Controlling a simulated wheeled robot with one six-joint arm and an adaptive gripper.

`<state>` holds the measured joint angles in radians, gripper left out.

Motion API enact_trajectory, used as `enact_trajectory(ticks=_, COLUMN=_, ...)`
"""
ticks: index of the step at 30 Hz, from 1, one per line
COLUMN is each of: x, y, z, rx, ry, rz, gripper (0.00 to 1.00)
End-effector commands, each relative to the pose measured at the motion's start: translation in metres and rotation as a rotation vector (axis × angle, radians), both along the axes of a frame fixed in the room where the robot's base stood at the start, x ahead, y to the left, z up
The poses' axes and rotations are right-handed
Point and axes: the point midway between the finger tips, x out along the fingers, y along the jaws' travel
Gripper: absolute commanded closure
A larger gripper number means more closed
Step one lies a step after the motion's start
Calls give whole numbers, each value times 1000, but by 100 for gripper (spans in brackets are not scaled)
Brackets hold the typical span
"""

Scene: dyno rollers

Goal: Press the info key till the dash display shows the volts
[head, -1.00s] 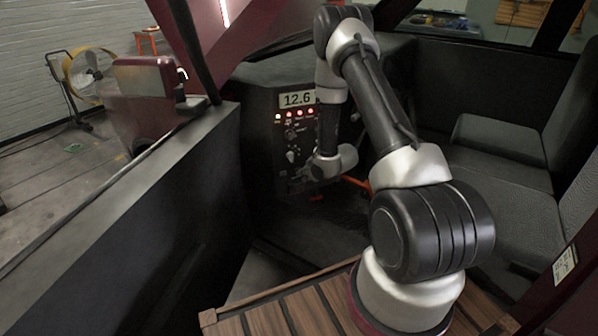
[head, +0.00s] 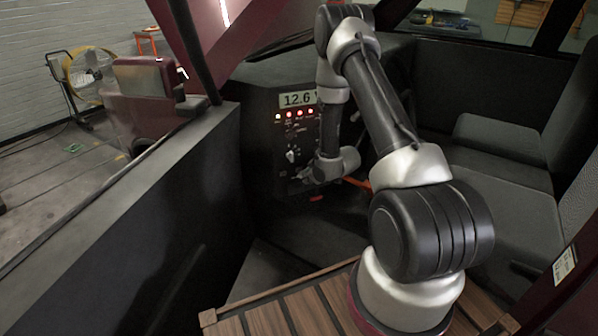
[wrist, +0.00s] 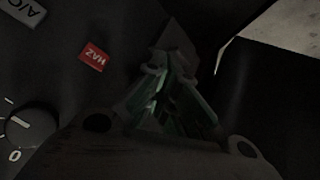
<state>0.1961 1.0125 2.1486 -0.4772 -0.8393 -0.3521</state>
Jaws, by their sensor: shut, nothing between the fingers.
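A partial mark follows the digits, and my arm covers the display's right end. The info key cannot be made out in either view. My gripper (wrist: 172,80) is shut and empty in the dark wrist view, with its fingertips close to the dash panel. A red HAZ key (wrist: 94,57) lies left of the fingers.
An A/C key (wrist: 24,12) and a knob marked 0 (wrist: 32,130) are at the left of the wrist view. A row of lit lamps (head: 289,115) runs under the display. The door (head: 120,215) stands left of my arm, seats (head: 500,150) right.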

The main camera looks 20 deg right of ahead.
Motion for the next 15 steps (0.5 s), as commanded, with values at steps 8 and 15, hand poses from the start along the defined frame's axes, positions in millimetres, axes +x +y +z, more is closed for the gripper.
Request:
enact_trajectory(ticks=8, x=-12, y=0, z=0, rx=2, ry=1, rz=-1, gripper=100)
enact_trajectory(ticks=15, x=-36, y=1, z=0, rx=1, ry=1, rz=-2, gripper=100)
